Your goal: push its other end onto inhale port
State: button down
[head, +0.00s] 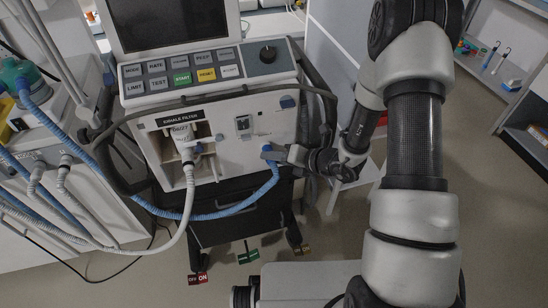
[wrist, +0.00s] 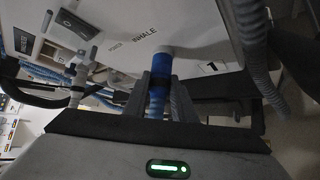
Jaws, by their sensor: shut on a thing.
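My gripper (head: 272,153) is at the front right of the ventilator (head: 235,125), shut on the end of a blue hose (head: 232,210). In the wrist view the hose's blue end (wrist: 158,92) stands between the two fingers (wrist: 158,98). Its tip points at the ventilator face, just below the word INHALE. A pale round inhale port (wrist: 161,50) shows at the tip, in line with it. The tip and the port appear to meet; how far they overlap I cannot tell. In the head view my gripper hides the port.
A white hose (head: 188,185) runs to the exhale filter (head: 183,133) in an open bay left of my gripper. A dark grey hose (head: 318,92) loops along the ventilator's right side. Shelves stand at the far right.

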jog(key=c, duration=1.4)
grip_release()
jog(key=shift+w, duration=0.15)
jog(key=p+v, duration=0.3)
jog(key=v, duration=1.4)
jog(key=shift+d+r, duration=0.15)
jog(key=shift+r, duration=0.1)
